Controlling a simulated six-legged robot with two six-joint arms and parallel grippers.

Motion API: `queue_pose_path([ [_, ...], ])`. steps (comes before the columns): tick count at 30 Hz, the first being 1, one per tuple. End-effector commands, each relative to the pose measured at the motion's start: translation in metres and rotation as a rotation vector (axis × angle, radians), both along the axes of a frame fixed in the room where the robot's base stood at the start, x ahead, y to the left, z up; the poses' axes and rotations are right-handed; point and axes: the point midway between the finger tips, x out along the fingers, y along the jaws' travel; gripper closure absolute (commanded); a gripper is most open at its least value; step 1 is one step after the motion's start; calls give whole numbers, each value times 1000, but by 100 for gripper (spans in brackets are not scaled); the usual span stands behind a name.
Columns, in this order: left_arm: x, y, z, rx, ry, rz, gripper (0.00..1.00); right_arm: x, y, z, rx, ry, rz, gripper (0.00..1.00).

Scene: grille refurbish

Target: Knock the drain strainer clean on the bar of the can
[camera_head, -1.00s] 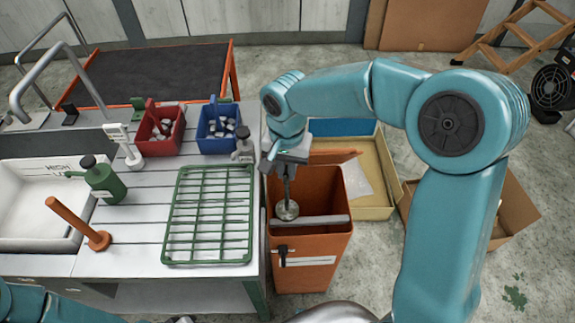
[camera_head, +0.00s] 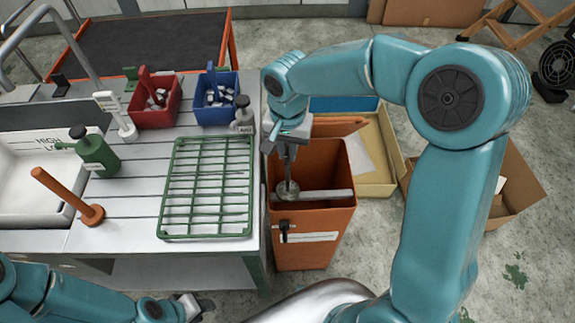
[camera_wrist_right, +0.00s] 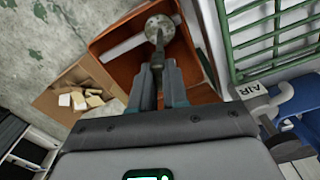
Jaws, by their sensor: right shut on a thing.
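The orange can (camera_head: 312,248) stands right of the workbench, with a pale grey bar (camera_head: 328,195) across its opening. My right gripper (camera_head: 288,155) is above the can, shut on the handle of the drain strainer (camera_head: 288,191). The strainer's round grey metal head hangs down over the bar's left part; I cannot tell if they touch. In the right wrist view the strainer (camera_wrist_right: 158,28) overlaps one end of the bar (camera_wrist_right: 120,48), beyond my right gripper (camera_wrist_right: 158,68). My left gripper (camera_head: 202,306) is at the bottom edge, partly seen, its jaws unclear.
A green wire rack (camera_head: 208,187) lies on the bench left of the can. Red (camera_head: 155,101) and blue (camera_head: 217,100) bins, a green bottle (camera_head: 97,153) and a plunger (camera_head: 75,199) also stand there. Cardboard boxes (camera_head: 520,183) are on the floor at right.

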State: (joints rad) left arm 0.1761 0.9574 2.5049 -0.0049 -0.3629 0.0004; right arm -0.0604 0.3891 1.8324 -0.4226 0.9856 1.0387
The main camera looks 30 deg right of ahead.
Motion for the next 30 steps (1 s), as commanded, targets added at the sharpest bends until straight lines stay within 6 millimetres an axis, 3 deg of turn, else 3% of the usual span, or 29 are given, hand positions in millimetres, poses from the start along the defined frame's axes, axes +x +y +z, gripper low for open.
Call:
queue_pose_path([
  [15, 0, 0, -2, 0, 0, 0, 62, 0, 0, -2, 0, 0, 0, 100],
  [22, 0, 0, -42, 0, 0, 0, 62, 0, 0, -48, 0, 0, 0, 100],
  [24, 0, 0, -30, 0, 1, 0, 62, 0, 0, -36, 1, -1, 0, 100],
  [30, 0, 0, -28, 0, 0, 0, 62, -1, 0, -35, 1, 4, 1, 100],
])
